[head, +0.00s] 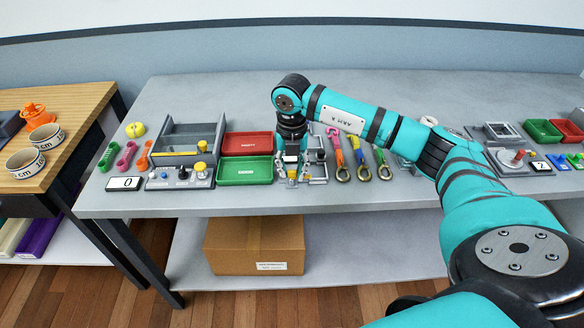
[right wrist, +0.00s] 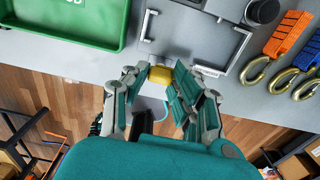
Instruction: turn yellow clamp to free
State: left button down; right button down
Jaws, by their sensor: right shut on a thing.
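The yellow clamp (right wrist: 160,74) shows in the right wrist view as a small yellow block at the front edge of a grey fixture. My right gripper (right wrist: 155,82) has its fingers on either side of it and is shut on it. In the head view my right gripper (head: 291,172) points down at the front of the table, just right of the green tray. There it hides most of the clamp and part of the fixture (head: 318,170). How far the clamp is turned cannot be told. My left gripper is not in view.
The green tray (head: 245,171) and red tray (head: 248,144) stand left of the gripper. Hooks with coloured straps (head: 361,157) lie close on the right. A panel with knobs (head: 180,178) is further left. The table's front edge is near. Bare table (head: 420,195) shows at the front right.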

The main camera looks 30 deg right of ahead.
aim_at(291, 171)
jog(key=c, duration=1.1)
grip_release()
notch_tip(291, 171, up, 12)
jog(key=shift+r, duration=0.1)
